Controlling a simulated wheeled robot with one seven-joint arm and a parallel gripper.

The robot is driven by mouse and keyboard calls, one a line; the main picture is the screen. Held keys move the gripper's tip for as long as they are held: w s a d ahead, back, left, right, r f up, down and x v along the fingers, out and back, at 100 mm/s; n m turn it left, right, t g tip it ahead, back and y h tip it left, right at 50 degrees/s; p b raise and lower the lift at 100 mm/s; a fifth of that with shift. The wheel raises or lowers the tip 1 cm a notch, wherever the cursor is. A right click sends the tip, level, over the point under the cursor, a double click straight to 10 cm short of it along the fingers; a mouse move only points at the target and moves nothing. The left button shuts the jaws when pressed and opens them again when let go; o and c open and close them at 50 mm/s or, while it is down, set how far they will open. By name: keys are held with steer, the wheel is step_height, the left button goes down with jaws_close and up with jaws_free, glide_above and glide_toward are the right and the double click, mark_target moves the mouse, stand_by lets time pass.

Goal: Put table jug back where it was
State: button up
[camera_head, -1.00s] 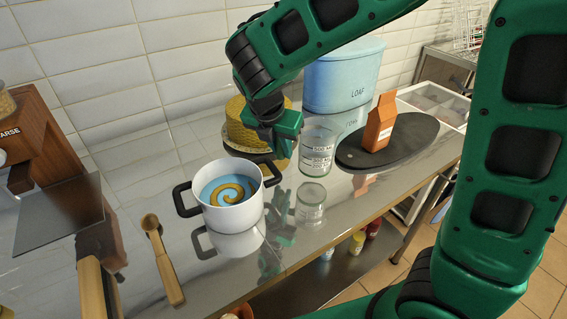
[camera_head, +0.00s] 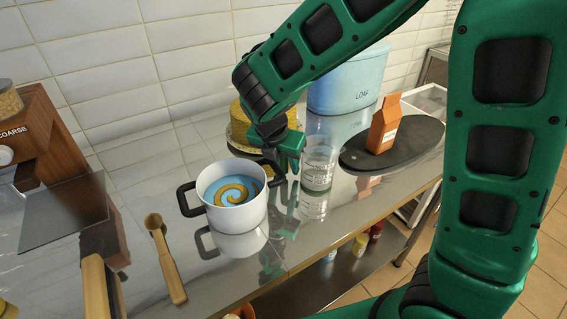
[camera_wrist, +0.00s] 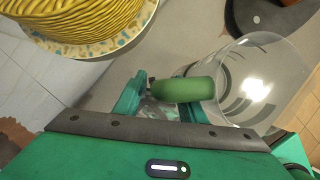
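The table jug (camera_head: 319,170) is a clear measuring jug with printed marks and a green handle. In the head view it stands upright on the shiny counter, or just above it, its base meeting its reflection. My gripper (camera_head: 291,158) is at its left side, at the handle. In the wrist view the jug's clear wall (camera_wrist: 262,85) is at the right, and my gripper (camera_wrist: 163,100) has its fingers on the green handle, one on the outer side and one near the jug wall. The handle hides part of the right finger.
A white pot (camera_head: 236,212) is close left of my gripper. A yellow cake (camera_head: 240,125) stands behind it. A dark round board (camera_head: 415,140) with an orange carton (camera_head: 383,125) is to the right, before a blue LOAF tin (camera_head: 345,85). A wooden scoop (camera_head: 165,258) lies front left.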

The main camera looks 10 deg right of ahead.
steer(key=shift+r, duration=0.1)
steer(key=v, duration=1.2)
